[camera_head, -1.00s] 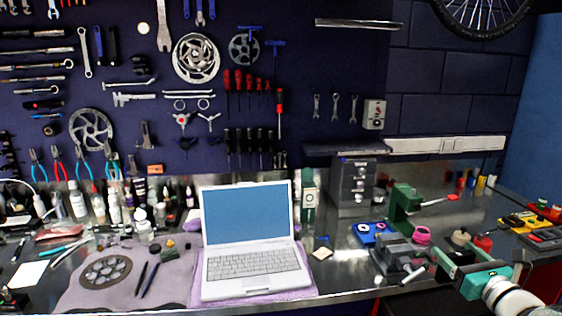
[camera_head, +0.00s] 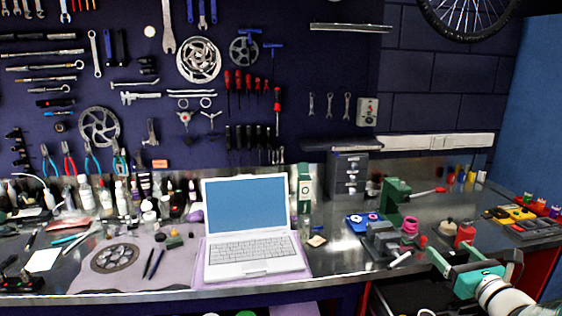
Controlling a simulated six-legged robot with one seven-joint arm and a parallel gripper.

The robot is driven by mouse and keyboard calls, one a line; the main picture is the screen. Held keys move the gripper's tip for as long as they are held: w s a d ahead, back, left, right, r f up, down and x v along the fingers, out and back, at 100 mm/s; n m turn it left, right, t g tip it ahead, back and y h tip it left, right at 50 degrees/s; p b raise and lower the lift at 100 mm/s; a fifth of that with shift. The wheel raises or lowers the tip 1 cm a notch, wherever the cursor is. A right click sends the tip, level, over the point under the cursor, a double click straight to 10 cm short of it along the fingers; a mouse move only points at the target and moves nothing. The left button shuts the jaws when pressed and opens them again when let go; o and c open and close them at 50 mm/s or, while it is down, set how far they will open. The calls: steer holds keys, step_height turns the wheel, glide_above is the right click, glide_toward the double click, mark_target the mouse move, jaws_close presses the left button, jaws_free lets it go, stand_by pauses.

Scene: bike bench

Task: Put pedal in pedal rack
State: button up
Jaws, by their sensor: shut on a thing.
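My gripper (camera_head: 440,258) is at the lower right, at the front edge of the metal bench, its teal and white body reaching in from the bottom right corner. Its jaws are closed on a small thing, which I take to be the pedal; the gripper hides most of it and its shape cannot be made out. No pedal rack can be picked out with certainty. A yellow and dark holder (camera_head: 512,216) stands at the bench's far right, apart from my gripper.
A red cylinder (camera_head: 465,236) stands just behind my gripper. To its left are a dark grey vise-like block (camera_head: 382,243), a green stand (camera_head: 394,201) and a blue tray (camera_head: 358,224). An open laptop (camera_head: 248,254) sits mid-bench.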

steer(key=w+a+f+y, duration=0.1)
steer(key=w+a+f, duration=0.2)
steer(key=a+f, duration=0.5)
steer(key=w+a+f+n+y, duration=0.1)
steer(key=w+a+f, duration=0.2)
steer(key=a+f, duration=0.6)
steer(key=a, duration=0.6)
steer(key=shift+f+n+g+y, duration=0.2)
steer(key=shift+n+g+y, duration=0.1)
